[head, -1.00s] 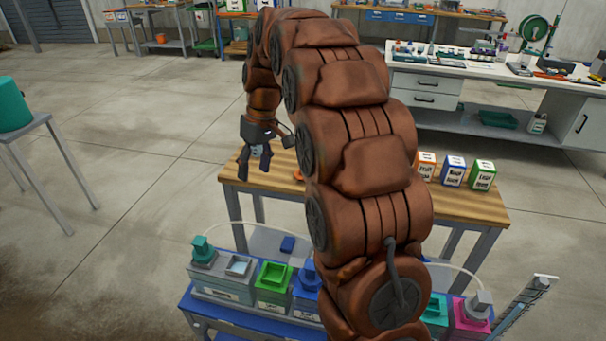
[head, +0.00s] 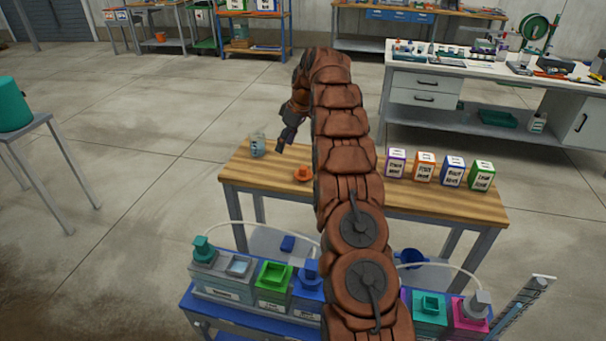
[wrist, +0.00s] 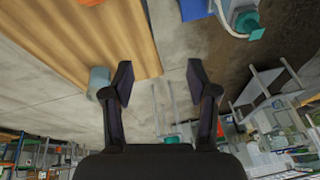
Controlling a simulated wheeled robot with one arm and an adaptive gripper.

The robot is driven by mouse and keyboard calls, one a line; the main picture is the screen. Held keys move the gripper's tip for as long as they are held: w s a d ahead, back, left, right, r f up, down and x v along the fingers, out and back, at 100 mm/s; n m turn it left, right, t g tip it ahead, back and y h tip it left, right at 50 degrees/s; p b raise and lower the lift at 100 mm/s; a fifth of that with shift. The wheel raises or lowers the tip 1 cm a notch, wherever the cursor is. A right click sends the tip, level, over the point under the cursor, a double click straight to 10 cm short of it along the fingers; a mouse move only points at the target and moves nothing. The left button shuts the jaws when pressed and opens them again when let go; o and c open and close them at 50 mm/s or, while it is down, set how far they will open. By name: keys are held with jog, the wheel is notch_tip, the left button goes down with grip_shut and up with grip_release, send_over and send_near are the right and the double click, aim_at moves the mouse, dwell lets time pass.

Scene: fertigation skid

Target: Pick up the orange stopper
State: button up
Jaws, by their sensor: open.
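The orange stopper (head: 303,174) sits on the wooden table (head: 440,202), just left of my arm in the head view. My gripper (head: 280,149) is above the table, to the left of the stopper and higher in the picture, with nothing between its fingers. In the wrist view my gripper (wrist: 160,78) shows its two fingers spread wide apart and empty. A grey-blue cup-like item (head: 257,146) stands near the table's left end, beside my gripper.
Several labelled boxes (head: 424,168) stand on the table right of my arm. In front is a blue bench with a green-topped container (head: 272,275), other coloured containers and curved tubes. A teal bucket (head: 14,104) is on a stand at left. Floor left of the table is clear.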

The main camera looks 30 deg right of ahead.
jog(key=n, duration=0.2)
send_over(304, 167)
jog(key=s, duration=0.2)
notch_tip(304, 167, down, 8)
jog(key=r, duration=0.1)
jog(key=shift+w+d+f+t, duration=0.25)
jog(key=shift+d+f+t, duration=0.15)
jog(key=shift+d+f, duration=0.45)
jog(key=shift+a+f, duration=0.25)
jog(key=shift+f, duration=0.1)
jog(key=shift+b+x, duration=1.2)
jog(key=shift+x, duration=0.25)
jog(key=shift+s+f, duration=0.1)
jog(key=shift+f, duration=0.05)
jog(key=shift+a+f+p, duration=0.1)
jog(key=shift+f+p, duration=0.2)
jog(key=shift+f, duration=0.2)
jog(key=shift+p+x, duration=0.35)
jog(key=shift+x, duration=0.85)
jog(key=shift+c, duration=0.2)
